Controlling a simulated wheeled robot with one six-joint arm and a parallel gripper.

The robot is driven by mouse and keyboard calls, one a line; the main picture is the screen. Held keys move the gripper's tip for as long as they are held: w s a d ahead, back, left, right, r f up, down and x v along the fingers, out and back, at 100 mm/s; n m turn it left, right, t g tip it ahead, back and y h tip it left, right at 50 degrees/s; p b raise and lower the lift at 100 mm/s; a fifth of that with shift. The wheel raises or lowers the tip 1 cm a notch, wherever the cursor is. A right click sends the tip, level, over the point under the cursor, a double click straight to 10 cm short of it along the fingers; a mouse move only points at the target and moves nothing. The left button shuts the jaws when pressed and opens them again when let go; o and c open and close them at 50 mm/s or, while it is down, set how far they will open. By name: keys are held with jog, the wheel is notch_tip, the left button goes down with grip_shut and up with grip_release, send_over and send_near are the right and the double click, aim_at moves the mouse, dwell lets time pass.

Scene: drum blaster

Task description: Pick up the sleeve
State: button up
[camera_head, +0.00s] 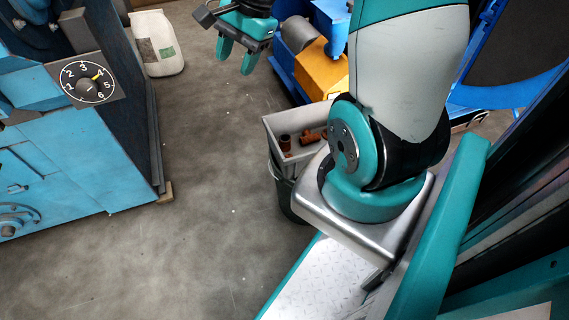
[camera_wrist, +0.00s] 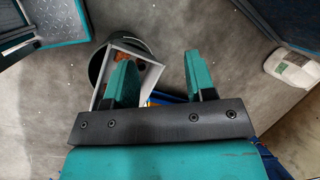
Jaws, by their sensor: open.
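A few brown, copper-coloured parts lie in a grey tray (camera_head: 269,134). One is a short upright hollow cylinder (camera_head: 285,143), which looks like the sleeve. A longer brown fitting (camera_head: 308,138) lies to its right. My gripper (camera_head: 237,56) is open and empty, high over the floor, up and left of the tray in the head view. In the wrist view, my gripper's fingers (camera_wrist: 160,68) are spread apart. The left finger covers part of the tray (camera_wrist: 152,80). Only a little brown (camera_wrist: 121,56) shows inside it, so I cannot tell the parts apart there.
The tray sits on a dark round bin (camera_head: 290,203). A blue machine with an orange block (camera_head: 322,68) stands behind it. The floor between is clear.

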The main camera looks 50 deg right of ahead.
jog(key=s+d+f+m+b, duration=0.1)
jog(key=d+f+m+b, duration=0.55)
jog(key=d+f, duration=0.5)
jog(key=m+t+h+b, duration=0.1)
jog(key=m+b, duration=0.5)
jog(key=m, duration=0.2)
send_near(287, 138)
jog(key=shift+h, duration=0.3)
jog(key=b+x, duration=0.5)
jog(key=b, duration=0.1)
jog(key=shift+w+a+f, duration=0.1)
jog(key=shift+a+f, duration=0.15)
jog(key=shift+w+a+f+b, duration=0.15)
jog(key=shift+w+f+b, duration=0.2)
jog(key=shift+f, duration=0.25)
jog(key=b+x, duration=0.4)
jog(key=x, duration=0.1)
jog(key=shift+s, duration=0.1)
jog(key=c, duration=0.7)
